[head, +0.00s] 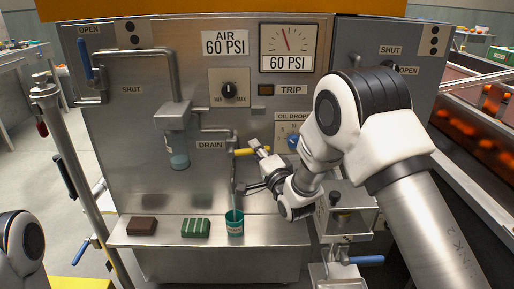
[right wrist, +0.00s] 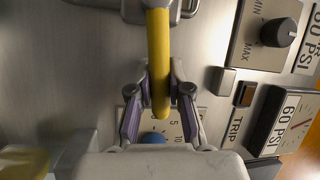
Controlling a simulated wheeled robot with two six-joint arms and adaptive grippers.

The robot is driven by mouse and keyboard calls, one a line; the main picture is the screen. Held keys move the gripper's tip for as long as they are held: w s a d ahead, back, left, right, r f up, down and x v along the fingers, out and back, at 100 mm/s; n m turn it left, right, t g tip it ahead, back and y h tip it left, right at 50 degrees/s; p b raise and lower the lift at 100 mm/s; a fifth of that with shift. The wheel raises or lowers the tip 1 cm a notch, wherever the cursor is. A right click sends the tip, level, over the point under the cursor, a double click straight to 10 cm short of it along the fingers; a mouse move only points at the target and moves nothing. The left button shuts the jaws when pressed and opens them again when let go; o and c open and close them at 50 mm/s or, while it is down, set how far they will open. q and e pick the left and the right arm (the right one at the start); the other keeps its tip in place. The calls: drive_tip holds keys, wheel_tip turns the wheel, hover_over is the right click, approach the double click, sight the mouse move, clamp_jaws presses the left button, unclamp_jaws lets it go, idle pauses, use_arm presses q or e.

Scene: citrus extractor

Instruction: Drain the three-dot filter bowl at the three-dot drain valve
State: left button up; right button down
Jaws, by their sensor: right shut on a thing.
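A clear filter bowl (head: 178,150) hangs on piping at the left of the panel, with bluish liquid low in it. No dots can be made out on it. The yellow drain handle (head: 243,152) is right of the DRAIN label (head: 211,145); it shows upright in the right wrist view (right wrist: 159,60). My right gripper (head: 257,168) is at this handle. In the right wrist view its fingers (right wrist: 160,98) are shut around the handle's lower end. A thin spout runs down to a green cup (head: 235,228) on the shelf. My left gripper is out of view.
A brown block (head: 142,225) and a green striped block (head: 195,228) lie on the shelf (head: 270,231), left of the cup. A three-dot plate (head: 434,41) is at upper right, a two-dot plate (head: 131,34) at upper left. A post (head: 72,160) stands at left.

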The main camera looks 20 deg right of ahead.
drive_tip(key=r+n+g+p, duration=0.1)
drive_tip(key=n+p, duration=0.1)
drive_tip(key=a+r+n+p, duration=0.1)
drive_tip(key=p, duration=0.2)
drive_tip(key=r+n+g+p, duration=0.1)
drive_tip(key=r+n+p, duration=0.1)
drive_tip(key=shift+w+a+n+g+p, duration=0.2)
drive_tip(key=shift+a+n+g+p, duration=0.1)
drive_tip(key=shift+w+a+r+n+g+h+p, duration=0.15)
drive_tip(key=shift+a+r+n+g+h+p, duration=0.25)
drive_tip(key=shift+n+p, duration=0.6)
drive_tip(key=shift+w+a+r+n+g+p, duration=0.15)
drive_tip(key=shift+a+n+g+p, duration=0.15)
drive_tip(key=shift+a+n+p, duration=0.3)
drive_tip(key=shift+d, duration=0.1)
drive_tip(key=c, duration=1.1)
unclamp_jaws()
drive_tip(key=v, duration=1.2)
